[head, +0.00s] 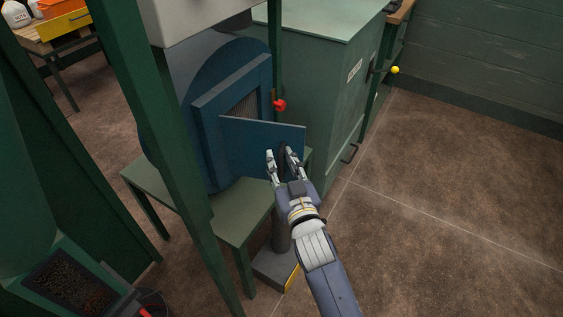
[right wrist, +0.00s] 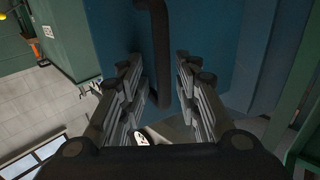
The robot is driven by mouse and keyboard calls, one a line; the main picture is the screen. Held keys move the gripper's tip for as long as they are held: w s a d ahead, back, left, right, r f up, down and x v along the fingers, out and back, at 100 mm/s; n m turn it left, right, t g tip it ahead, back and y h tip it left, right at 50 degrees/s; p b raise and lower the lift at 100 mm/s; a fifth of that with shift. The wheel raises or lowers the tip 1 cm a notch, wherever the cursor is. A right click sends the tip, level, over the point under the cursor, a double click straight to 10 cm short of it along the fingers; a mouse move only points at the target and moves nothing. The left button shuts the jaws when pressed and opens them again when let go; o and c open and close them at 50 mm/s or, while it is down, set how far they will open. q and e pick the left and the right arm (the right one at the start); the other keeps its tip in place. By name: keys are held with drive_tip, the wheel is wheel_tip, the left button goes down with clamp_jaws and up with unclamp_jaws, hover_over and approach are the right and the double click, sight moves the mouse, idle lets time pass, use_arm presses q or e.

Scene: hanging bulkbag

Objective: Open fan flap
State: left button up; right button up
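The blue fan flap (head: 252,133) stands swung out at an angle from the square frame of the blue fan housing (head: 203,118), with a dark opening visible behind it. My right gripper (head: 280,153) is at the flap's outer right part in the head view. In the right wrist view, the gripper (right wrist: 158,95) has its fingers apart on either side of the flap's black bar handle (right wrist: 162,60). Gaps show between the handle and both fingers, so it does not look clamped. My left gripper is not in view.
A green post (head: 170,130) stands left of the fan. A green cabinet (head: 325,70) stands behind it, with a red knob (head: 280,105) near the frame. The fan rests on a green stand (head: 240,222). The floor (head: 450,190) to the right is clear.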

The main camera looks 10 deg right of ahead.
drive_tip(key=shift+a+r, duration=0.1)
drive_tip(key=shift+r, duration=0.2)
drive_tip(key=shift+s, duration=0.25)
drive_tip(key=s+d, duration=0.2)
drive_tip(key=s, duration=0.9)
drive_tip(key=shift+s+f, duration=0.2)
drive_tip(key=shift+f, duration=0.05)
